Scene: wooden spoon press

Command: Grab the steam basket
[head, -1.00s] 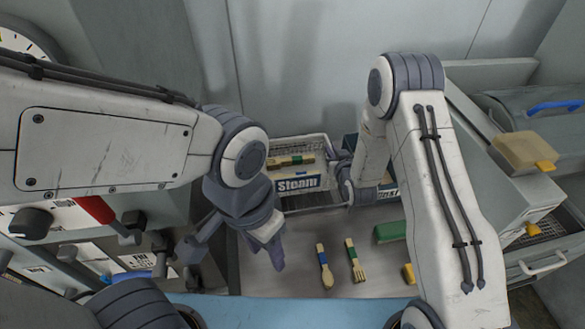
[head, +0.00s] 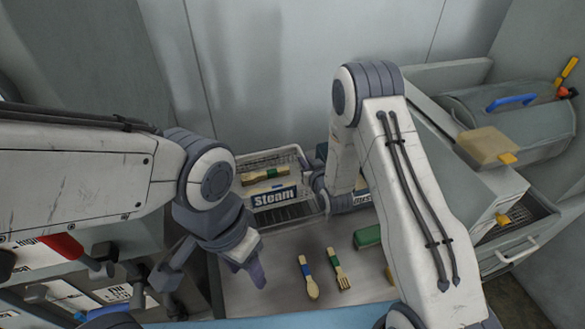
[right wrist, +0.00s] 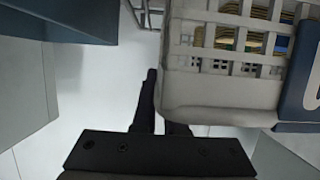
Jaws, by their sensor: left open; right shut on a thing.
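The steam basket (head: 274,197) is a pale, slotted bin with a dark "Steam" label, at the back of the counter in the head view. Wooden utensils with green and blue bands lie in it. My right gripper (head: 322,190) is at the basket's right side, shut on it. The right wrist view shows the dark fingers (right wrist: 162,112) at the corner of the pale basket wall (right wrist: 215,98), one finger outside and the other partly hidden by it. My left gripper (head: 254,268) is open and empty, in front of the basket and apart from it.
A wooden spoon (head: 308,280) and fork (head: 339,272) lie on the counter in front. A green block (head: 367,237) lies to their right. A second labelled bin (head: 362,199) is partly hidden behind my right arm. Levers (head: 75,250) stand at left.

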